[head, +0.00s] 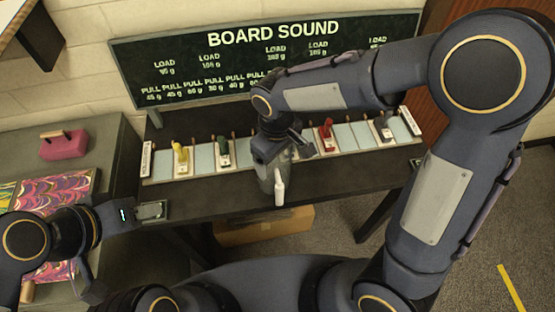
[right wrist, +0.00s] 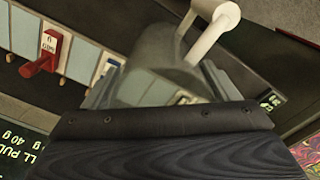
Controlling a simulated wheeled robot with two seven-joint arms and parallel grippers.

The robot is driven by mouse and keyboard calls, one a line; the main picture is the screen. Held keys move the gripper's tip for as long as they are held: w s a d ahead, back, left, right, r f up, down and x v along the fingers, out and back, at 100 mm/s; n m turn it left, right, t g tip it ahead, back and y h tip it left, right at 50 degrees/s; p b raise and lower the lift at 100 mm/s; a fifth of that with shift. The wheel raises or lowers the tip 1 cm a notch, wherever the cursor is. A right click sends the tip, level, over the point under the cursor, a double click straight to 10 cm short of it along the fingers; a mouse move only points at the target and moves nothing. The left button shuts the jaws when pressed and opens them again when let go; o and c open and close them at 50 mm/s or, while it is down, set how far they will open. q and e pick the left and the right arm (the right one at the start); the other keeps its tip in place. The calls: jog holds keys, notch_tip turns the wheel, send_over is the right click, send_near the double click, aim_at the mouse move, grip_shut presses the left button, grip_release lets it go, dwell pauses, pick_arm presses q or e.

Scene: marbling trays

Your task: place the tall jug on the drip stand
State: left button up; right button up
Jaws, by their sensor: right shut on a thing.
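The tall jug (head: 267,180) is a clear, greyish vessel with a white handle (head: 280,192). It hangs below my right gripper (head: 283,152) at the front edge of the dark bench. In the right wrist view the jug (right wrist: 150,88) sits between the fingers of my right gripper (right wrist: 162,88), which is shut on it; the white handle (right wrist: 212,32) sticks out beyond. My left gripper (head: 152,211) is at the lower left, away from the jug, near the bench's left corner; whether it is open is unclear. I cannot make out the drip stand in either view.
A row of pale panels with coloured levers, including a yellow one (head: 179,150) and a red one (head: 327,130), runs along the bench (head: 215,190). A lettered board (head: 130,60) stands behind. A cardboard box (head: 240,232) is below.

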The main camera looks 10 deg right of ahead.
jog(key=shift+w+d+f, duration=0.1)
jog(key=shift+w+f, duration=0.1)
jog(key=shift+f, duration=0.85)
jog(key=shift+w+f, duration=0.2)
jog(key=shift+f, duration=0.9)
jog(key=o, duration=1.3)
jog(key=shift+c, duration=0.2)
